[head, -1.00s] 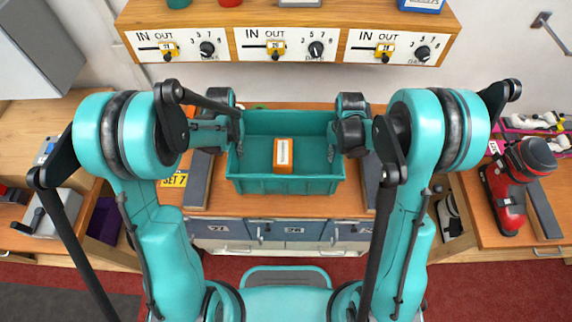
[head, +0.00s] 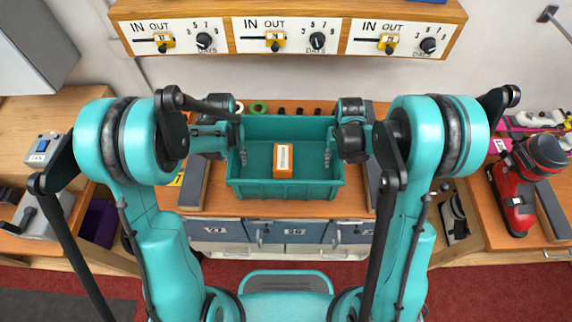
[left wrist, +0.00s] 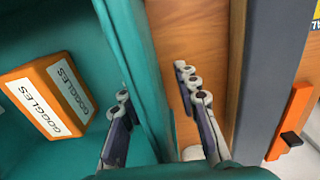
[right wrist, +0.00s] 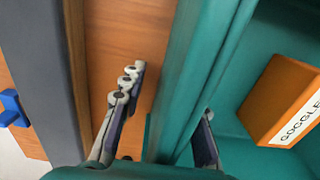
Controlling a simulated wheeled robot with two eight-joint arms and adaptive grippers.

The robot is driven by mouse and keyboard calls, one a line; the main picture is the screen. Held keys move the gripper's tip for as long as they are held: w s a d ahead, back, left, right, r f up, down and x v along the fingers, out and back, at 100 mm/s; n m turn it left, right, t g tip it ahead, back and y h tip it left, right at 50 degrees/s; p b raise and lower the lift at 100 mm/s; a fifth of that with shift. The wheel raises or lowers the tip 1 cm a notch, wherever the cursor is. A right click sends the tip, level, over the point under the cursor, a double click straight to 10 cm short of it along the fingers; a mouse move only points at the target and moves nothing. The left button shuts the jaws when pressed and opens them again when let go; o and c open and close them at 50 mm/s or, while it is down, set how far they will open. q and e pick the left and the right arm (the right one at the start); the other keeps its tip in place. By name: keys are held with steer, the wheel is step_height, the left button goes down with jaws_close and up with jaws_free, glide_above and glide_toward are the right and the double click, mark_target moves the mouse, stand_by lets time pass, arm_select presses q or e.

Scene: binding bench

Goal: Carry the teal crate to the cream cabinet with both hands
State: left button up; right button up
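The teal crate (head: 258,187) stands upright on the wooden bench. An orange and white goggles box (head: 283,161) lies inside it. My left gripper (head: 238,155) is at the crate's left wall; in the left wrist view its fingers (left wrist: 155,100) are open, one inside the crate and one outside, with a gap to the wall on the outer side. My right gripper (head: 332,155) is at the right wall; in the right wrist view its fingers (right wrist: 168,105) straddle that wall, also apart. I cannot make out a cream cabinet in these views.
Dark grey bars flank the crate, left (head: 193,183) and right. A shelf with IN/OUT dials (head: 290,38) is above the back. A red tool (head: 513,197) stands on the right-hand bench, and a grey box (head: 45,215) is on the left. Red floor shows in front.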

arm_select(q)
step_height(320, 180, up, 12)
steer(key=shift+f, duration=0.25)
steer(key=shift+r, duration=0.25)
arm_select(e)
steer(key=shift+r, duration=0.15)
step_height(320, 180, up, 12)
steer(key=shift+f, duration=0.15)
arm_select(q)
steer(key=shift+s, duration=0.1)
arm_select(e)
steer(key=shift+s, duration=0.1)
stand_by(0.4)
